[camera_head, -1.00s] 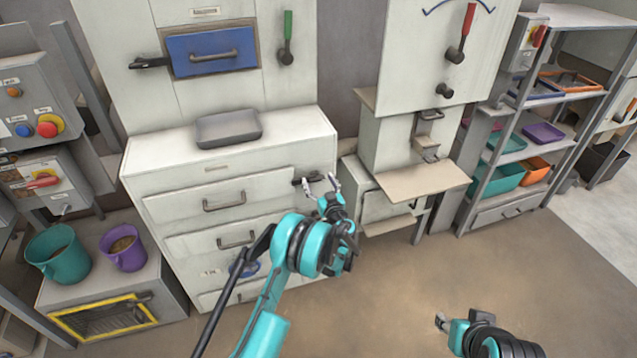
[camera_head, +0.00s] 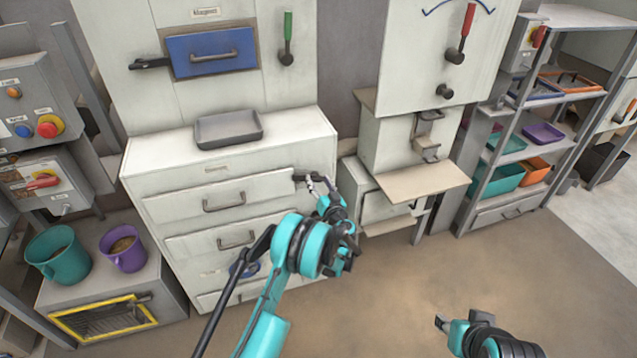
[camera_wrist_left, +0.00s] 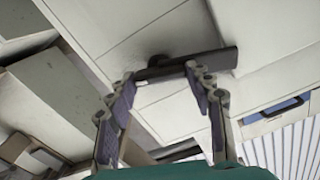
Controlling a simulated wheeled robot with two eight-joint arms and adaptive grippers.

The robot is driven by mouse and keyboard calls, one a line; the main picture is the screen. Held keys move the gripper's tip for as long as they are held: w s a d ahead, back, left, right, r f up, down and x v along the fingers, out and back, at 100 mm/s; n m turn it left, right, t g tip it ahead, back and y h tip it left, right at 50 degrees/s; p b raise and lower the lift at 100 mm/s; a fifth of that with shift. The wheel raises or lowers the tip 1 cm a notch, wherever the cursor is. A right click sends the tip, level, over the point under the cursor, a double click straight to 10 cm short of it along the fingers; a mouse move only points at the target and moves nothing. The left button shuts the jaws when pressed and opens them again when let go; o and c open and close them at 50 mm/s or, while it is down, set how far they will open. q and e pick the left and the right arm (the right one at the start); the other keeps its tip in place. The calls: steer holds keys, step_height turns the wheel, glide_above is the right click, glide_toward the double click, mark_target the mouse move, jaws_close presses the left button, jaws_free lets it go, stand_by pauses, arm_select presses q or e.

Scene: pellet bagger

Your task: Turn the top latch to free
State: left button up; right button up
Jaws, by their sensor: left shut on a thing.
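The top latch (camera_head: 300,178) is a dark bar at the upper right corner of the drawer cabinet's top drawer (camera_head: 168,205). It also shows in the left wrist view as a dark bar (camera_wrist_left: 215,60) with a round pivot, lying across the pale cabinet front. My left gripper (camera_head: 319,184) is at the latch and shut on it. In the left wrist view its two fingers (camera_wrist_left: 162,75) reach the bar, and the fingers hide part of it. My right gripper (camera_head: 441,322) is low at the right, away from the cabinet; its jaw opening is too small to tell.
A grey tray (camera_head: 228,130) sits on the cabinet top. Above are a blue drawer (camera_head: 211,50) and a green-handled lever (camera_head: 287,40). A brown shelf (camera_head: 425,181) juts out right of the latch. Teal and purple mugs stand at left. The floor at right is clear.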

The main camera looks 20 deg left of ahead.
arm_select(q)
steer(key=m, duration=0.7)
steer(key=shift+w, duration=0.1)
steer(key=m, duration=0.3)
steer(key=shift+d+f+m, duration=0.1)
steer(key=shift+m, duration=2)
steer(key=o, duration=1.1)
steer(key=shift+f, duration=0.1)
steer(key=shift+o, duration=0.2)
steer(key=v, duration=1.2)
